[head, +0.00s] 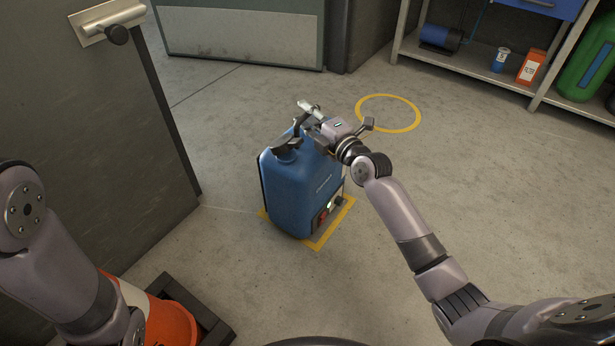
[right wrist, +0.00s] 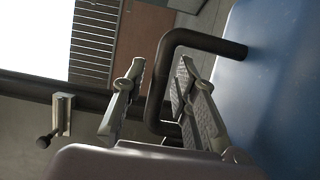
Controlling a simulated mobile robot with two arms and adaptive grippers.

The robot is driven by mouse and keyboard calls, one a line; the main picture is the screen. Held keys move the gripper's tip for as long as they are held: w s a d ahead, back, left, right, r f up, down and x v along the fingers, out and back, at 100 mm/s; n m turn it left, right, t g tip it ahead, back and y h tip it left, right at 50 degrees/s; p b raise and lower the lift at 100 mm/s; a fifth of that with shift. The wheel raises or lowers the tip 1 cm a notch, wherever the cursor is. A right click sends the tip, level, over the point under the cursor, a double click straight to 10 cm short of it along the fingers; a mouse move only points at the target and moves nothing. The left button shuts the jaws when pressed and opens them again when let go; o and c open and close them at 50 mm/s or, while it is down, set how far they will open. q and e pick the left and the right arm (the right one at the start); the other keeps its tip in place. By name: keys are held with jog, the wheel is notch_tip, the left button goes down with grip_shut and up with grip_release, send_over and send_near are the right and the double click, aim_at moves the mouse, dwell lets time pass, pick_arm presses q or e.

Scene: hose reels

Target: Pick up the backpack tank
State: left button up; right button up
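The blue backpack tank (head: 297,192) stands upright on the floor, within a yellow square marking. It has a dark cap on top and a small red part low on its front. My right gripper (head: 303,122) is at the top of the tank. In the right wrist view, its two fingers (right wrist: 160,72) are apart, with the tank's dark bent handle (right wrist: 187,40) between them. No grip on the handle shows. The tank's blue side (right wrist: 285,85) fills the right of that view. My left arm shows at the lower left of the head view; its gripper is out of view.
A grey door panel (head: 80,130) with a handle is at the left. A shelf (head: 470,68) stands at the back right. The floor around a yellow ring (head: 388,96) is clear.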

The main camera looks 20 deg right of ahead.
grip_shut()
dwell(0.7)
jog(key=shift+r, duration=0.3)
